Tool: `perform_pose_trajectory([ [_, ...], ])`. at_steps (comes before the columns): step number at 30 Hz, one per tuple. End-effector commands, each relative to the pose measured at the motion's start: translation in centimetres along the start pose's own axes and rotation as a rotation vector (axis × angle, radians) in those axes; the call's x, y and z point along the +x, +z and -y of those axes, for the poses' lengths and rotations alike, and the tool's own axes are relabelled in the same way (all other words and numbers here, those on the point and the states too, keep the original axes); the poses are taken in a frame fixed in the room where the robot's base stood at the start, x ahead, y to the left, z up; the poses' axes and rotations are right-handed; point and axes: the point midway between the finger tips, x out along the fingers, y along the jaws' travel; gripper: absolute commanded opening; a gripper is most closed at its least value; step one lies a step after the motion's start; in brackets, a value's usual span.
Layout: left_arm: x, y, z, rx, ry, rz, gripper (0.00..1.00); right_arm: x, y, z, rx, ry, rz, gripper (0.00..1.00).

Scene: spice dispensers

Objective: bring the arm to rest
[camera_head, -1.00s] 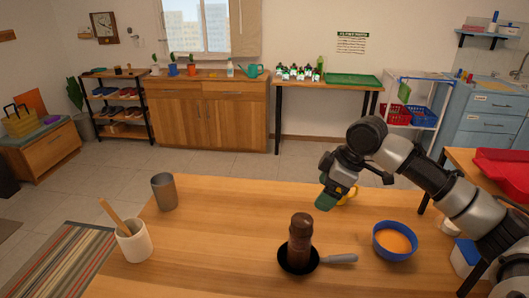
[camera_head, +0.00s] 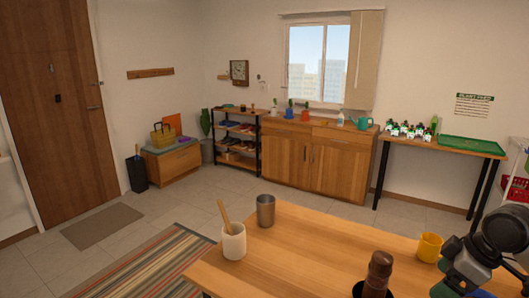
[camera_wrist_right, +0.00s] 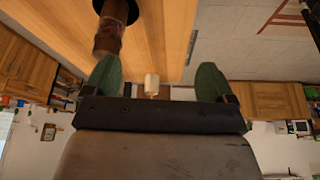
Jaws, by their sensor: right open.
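My right gripper (camera_wrist_right: 157,80) is open and empty in the wrist view, its two green fingers spread apart. In the head view only part of my right arm shows at the lower right, with a green fingertip (camera_head: 440,291) at the bottom edge. The brown mill (camera_head: 378,274) stands upright on the wooden table (camera_head: 310,250), apart from the gripper. Its dark base is partly cut off by the frame. The mill also shows in the right wrist view (camera_wrist_right: 108,38), at the upper left, beyond one finger. My left gripper is not in view.
A yellow mug (camera_head: 429,247) stands left of my right arm. A grey cup (camera_head: 265,211) and a white crock (camera_head: 234,243) with a wooden utensil stand at the table's left end. The table between cup and mug is clear. Small bottles and a green tray (camera_head: 472,146) are on the back table.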

Motion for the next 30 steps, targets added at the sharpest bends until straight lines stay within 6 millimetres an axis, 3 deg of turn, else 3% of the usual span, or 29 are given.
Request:
perform_pose_trajectory([
  [11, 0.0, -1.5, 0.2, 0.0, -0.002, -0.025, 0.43, 6.5, -0.1, 3.9, -0.036, -0.014, 0.04, 0.85],
  [17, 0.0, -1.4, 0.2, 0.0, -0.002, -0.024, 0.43, 11.0, 0.2, 7.5, -0.045, -0.015, 0.05, 0.85],
  [20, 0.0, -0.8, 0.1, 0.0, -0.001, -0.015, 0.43, 13.6, 0.5, 10.1, -0.037, -0.013, 0.046, 0.85],
  [24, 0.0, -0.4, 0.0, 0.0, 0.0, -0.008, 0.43, 17.3, 1.5, 15.3, 0.015, -0.002, 0.024, 0.85],
  [30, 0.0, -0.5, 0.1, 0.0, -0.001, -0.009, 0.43, 19.8, 4.1, 22.0, 0.2, 0.059, -0.004, 0.85],
])
